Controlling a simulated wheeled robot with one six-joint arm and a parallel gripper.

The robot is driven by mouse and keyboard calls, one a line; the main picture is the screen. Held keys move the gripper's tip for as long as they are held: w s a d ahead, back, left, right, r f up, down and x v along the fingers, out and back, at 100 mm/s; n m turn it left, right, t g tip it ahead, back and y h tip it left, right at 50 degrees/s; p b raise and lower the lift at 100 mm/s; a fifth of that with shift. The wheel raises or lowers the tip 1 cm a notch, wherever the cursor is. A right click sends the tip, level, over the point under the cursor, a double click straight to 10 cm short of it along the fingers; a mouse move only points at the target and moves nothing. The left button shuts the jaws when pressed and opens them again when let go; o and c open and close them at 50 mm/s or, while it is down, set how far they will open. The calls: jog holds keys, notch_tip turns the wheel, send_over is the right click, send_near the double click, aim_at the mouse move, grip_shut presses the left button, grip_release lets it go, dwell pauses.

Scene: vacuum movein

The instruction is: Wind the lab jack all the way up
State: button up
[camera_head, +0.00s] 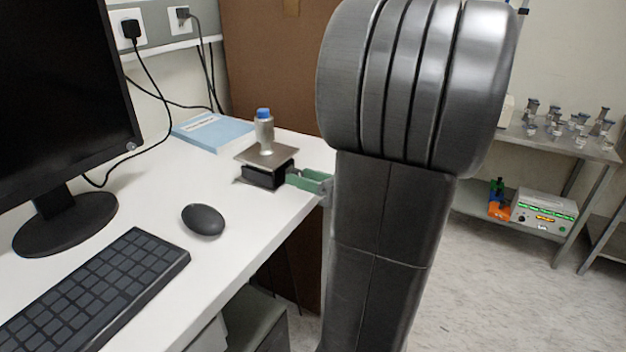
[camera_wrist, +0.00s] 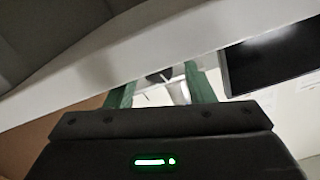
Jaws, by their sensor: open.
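The lab jack (camera_head: 262,178) stands near the right edge of the white desk, with a flat grey top plate and a dark body. It looks low. A grey bottle with a blue cap (camera_head: 264,118) stands upright on its plate. My gripper (camera_head: 298,177) reaches in from the right with its green fingers at the jack's right side. In the wrist view the green fingers (camera_wrist: 160,82) are apart, with a small dark part and a pale part showing between them. I cannot tell whether they touch the jack. Its winding knob is not clearly visible.
A blue book (camera_head: 213,131) lies behind the jack. A mouse (camera_head: 203,219), a keyboard (camera_head: 95,290) and a monitor (camera_head: 60,100) are on the left. My arm hides the right desk edge. A shelf with glassware (camera_head: 570,135) stands at the far right.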

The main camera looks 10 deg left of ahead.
jog(key=v, duration=1.4)
jog(key=shift+b, duration=0.3)
jog(key=shift+a, duration=0.15)
